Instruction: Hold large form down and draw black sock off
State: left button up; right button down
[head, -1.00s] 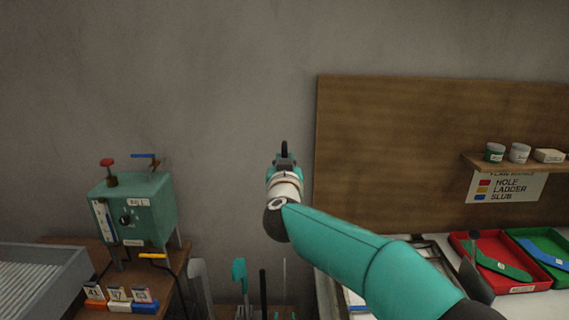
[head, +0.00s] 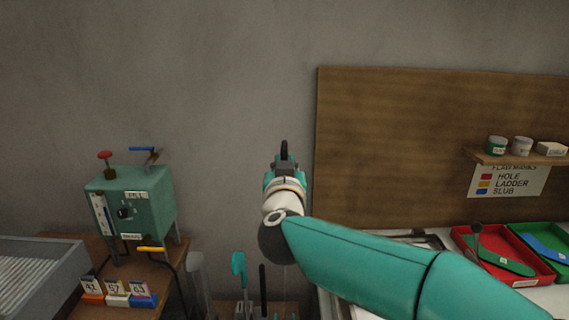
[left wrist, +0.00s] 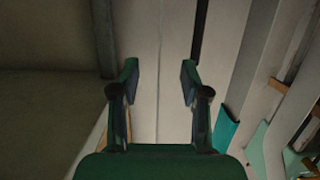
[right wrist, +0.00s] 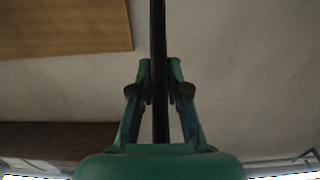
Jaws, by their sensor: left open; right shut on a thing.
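In the left wrist view my left gripper (left wrist: 158,78) is open, its two fingers wide apart, with only pale surface and a thin line between them. A dark upright strip (left wrist: 201,28) and a teal piece (left wrist: 226,130) lie to its right. In the right wrist view my right gripper (right wrist: 160,78) is shut on a long narrow black thing (right wrist: 159,30), apparently the black sock. In the head view a teal arm of mine reaches in from the lower right, a dark tip at its end. A teal upright form (head: 238,264) and a black upright (head: 263,303) stand below; I cannot tell which form is large.
A green machine (head: 135,205) with levers stands on a brown table at the left, beside a grey ridged tray (head: 30,275) and numbered cards (head: 117,294). A wooden board (head: 400,140) covers the wall at right. Red (head: 535,279) and green (head: 558,238) trays lie below it.

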jog(key=s, duration=2.2)
jog(key=shift+s, duration=0.2)
